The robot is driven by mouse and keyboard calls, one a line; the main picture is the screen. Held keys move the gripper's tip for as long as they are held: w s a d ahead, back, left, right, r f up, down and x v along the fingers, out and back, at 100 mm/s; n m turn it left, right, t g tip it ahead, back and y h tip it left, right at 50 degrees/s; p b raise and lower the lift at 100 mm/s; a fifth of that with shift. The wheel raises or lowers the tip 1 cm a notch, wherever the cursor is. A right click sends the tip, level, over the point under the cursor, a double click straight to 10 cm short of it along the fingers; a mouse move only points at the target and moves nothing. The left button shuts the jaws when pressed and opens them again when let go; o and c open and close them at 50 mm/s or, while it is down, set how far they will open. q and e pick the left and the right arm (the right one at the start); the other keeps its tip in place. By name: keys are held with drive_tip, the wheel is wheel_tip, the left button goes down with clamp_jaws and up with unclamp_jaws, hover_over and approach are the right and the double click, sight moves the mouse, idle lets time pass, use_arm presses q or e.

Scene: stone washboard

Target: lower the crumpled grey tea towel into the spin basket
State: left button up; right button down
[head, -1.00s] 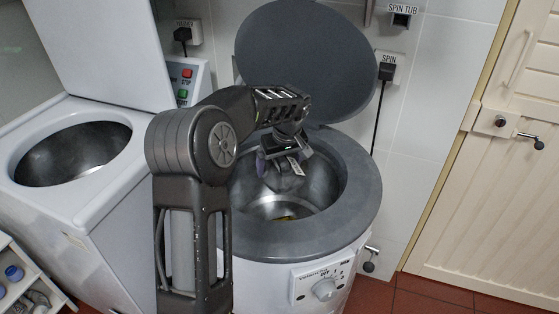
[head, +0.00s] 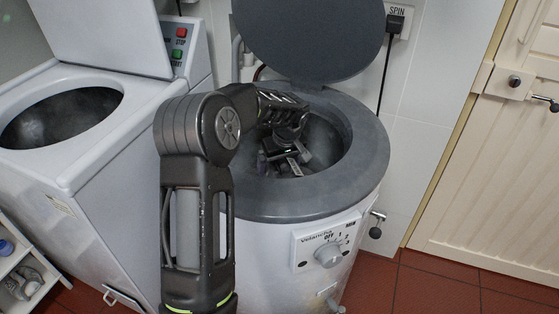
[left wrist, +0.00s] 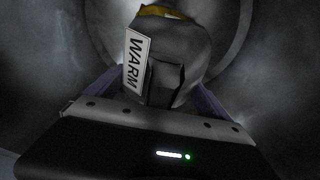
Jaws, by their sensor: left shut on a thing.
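The crumpled grey tea towel (left wrist: 182,50), with a white tag reading WARM (left wrist: 136,62), is between the purplish fingers of my left gripper (left wrist: 165,95) in the left wrist view. My left gripper (head: 284,160) is shut on it and reaches down inside the mouth of the spin basket (head: 322,140) in the head view. The basket has a bare metal wall, which also surrounds the towel in the left wrist view (left wrist: 275,60). In the head view the gripper hides most of the towel, and the basket floor is hidden. My right gripper is out of view.
The spin tub's grey rim (head: 365,150) surrounds the opening, and its round lid (head: 310,40) stands open behind. A yellow item (left wrist: 160,11) shows beyond the towel. An open washer tub (head: 60,115) stands at left; a cream door (head: 500,180) is at right.

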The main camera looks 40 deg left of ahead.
sight(282, 160)
use_arm(q)
drive_tip(key=shift+f+b, duration=0.4)
drive_tip(key=shift+f, duration=0.75)
drive_tip(key=o, duration=1.3)
drive_tip(key=shift+o, duration=0.2)
drive_tip(key=shift+r, duration=0.1)
drive_tip(key=v, duration=0.7)
drive_tip(key=shift+d+r, duration=0.1)
drive_tip(key=shift+r, duration=0.2)
